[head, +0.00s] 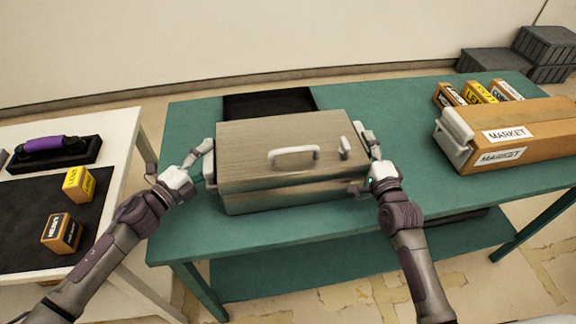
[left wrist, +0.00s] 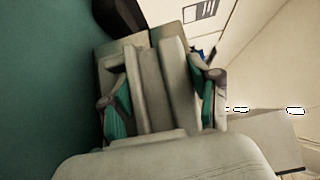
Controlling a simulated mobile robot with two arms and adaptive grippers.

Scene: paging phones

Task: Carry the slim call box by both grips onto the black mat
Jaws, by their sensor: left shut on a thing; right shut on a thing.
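The slim call box (head: 290,160), grey-brown with a pale handle on its lid, is in the middle of the teal table in the head view. My left gripper (head: 207,163) is shut on the grip at its left side. In the left wrist view the fingers of this gripper (left wrist: 160,95) sit either side of a pale grip (left wrist: 150,85). My right gripper (head: 365,165) is shut on the grip at the right side. The black mat (head: 270,103) lies behind the box, which partly hides it. I cannot tell whether the box touches the table.
A brown box labelled MARKET (head: 520,135) and several small boxes (head: 478,92) stand on the right of the teal table (head: 420,110). A white table (head: 125,135) at left holds a dark mat (head: 25,215), small yellow and orange boxes and a purple-handled item (head: 52,146).

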